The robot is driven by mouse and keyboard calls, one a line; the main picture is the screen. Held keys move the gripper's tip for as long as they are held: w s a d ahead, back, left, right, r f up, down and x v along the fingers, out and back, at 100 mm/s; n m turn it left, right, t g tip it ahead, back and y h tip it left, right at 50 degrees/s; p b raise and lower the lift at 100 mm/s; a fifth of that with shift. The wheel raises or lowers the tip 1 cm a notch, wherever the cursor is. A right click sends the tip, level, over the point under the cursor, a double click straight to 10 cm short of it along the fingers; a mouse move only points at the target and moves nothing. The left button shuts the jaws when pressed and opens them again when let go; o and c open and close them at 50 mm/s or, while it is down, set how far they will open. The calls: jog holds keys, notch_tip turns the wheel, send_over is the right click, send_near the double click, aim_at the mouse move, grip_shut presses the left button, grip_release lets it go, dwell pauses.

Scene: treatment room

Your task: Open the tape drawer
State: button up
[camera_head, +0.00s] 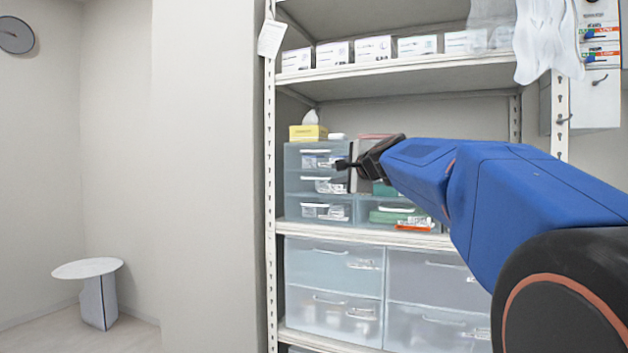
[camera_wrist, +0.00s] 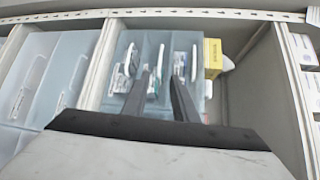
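A translucent blue unit of small drawers (camera_head: 294,186) stands on the middle shelf in the head view. Its tiers have white handles and packets show inside. It also appears, turned sideways, in the wrist view (camera_wrist: 132,42). All its visible fronts look closed. No readable label tells me which one is the tape drawer. My gripper (camera_head: 345,166) is in front of this unit, near its upper and middle tiers, and hides part of the right-hand fronts. In the wrist view, my gripper's two dark fingers (camera_wrist: 160,74) stand apart with nothing held between them. I cannot tell whether they touch a handle.
A yellow tissue box (camera_head: 307,133) sits on top of the small drawer unit. Larger translucent drawers (camera_head: 333,265) fill the shelf below. White boxes (camera_head: 372,49) line the shelf above. A white rack post (camera_head: 269,200) borders the left side. A round stool (camera_head: 88,268) stands far left.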

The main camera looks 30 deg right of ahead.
jog(key=w+d+f, duration=0.2)
jog(key=w, duration=1.5)
jog(key=shift+f, duration=0.15)
grip_shut()
dwell(1.0)
